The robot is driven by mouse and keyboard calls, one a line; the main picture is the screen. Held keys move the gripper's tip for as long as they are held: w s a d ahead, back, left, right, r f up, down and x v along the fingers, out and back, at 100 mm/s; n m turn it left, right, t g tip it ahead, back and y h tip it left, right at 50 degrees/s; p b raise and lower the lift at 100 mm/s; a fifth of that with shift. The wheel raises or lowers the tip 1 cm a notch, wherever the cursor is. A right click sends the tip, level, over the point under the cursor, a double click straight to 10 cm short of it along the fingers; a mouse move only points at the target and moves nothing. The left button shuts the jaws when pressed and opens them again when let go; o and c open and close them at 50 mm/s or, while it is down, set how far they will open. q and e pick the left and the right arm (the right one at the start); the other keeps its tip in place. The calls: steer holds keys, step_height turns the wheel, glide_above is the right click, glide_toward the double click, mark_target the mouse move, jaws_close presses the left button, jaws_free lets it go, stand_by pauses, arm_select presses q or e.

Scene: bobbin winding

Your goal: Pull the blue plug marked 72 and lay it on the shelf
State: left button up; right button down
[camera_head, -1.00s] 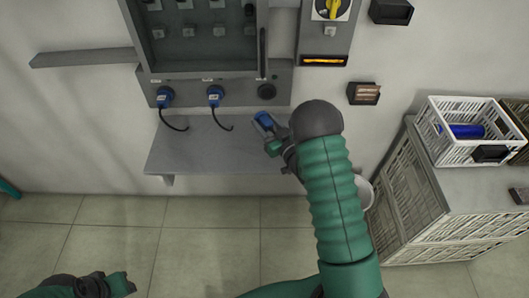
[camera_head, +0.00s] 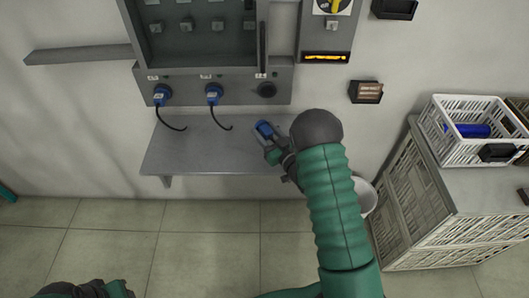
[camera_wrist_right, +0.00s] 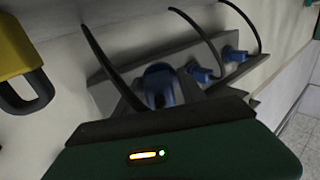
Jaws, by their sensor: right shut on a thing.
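My right gripper (camera_head: 272,142) is shut on a blue plug (camera_head: 264,129) over the right part of the grey shelf (camera_head: 195,158). I cannot tell whether the plug touches the shelf, and its number is not readable. In the right wrist view the blue plug (camera_wrist_right: 160,84) shows just beyond the gripper's dark edge. The round socket (camera_head: 267,90) at the right end of the grey panel is empty. My left gripper (camera_head: 110,289) is at the bottom left, cut off by the picture edge and far from the shelf.
Two other blue plugs, one left (camera_head: 161,95) and one in the middle (camera_head: 213,94), sit in their sockets with black cables hanging. A white bin (camera_head: 367,195) is below right. The shelf's left and middle are clear.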

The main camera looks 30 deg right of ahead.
steer(key=shift+f+b, duration=2.9)
steer(key=shift+f, duration=0.8)
steer(key=c, duration=0.6)
jaws_free()
steer(key=o, duration=0.5)
steer(key=shift+s+a+r+p, duration=0.1)
steer(key=shift+s+r+p, duration=0.05)
steer(key=shift+r+p, duration=1)
steer(key=shift+s+a+r+p, duration=0.15)
steer(key=shift+r+p, duration=0.75)
steer(key=shift+r, duration=0.5)
steer(key=shift+s+r+p, duration=0.15)
steer(key=shift+r+p, duration=0.85)
steer(key=shift+r, duration=0.25)
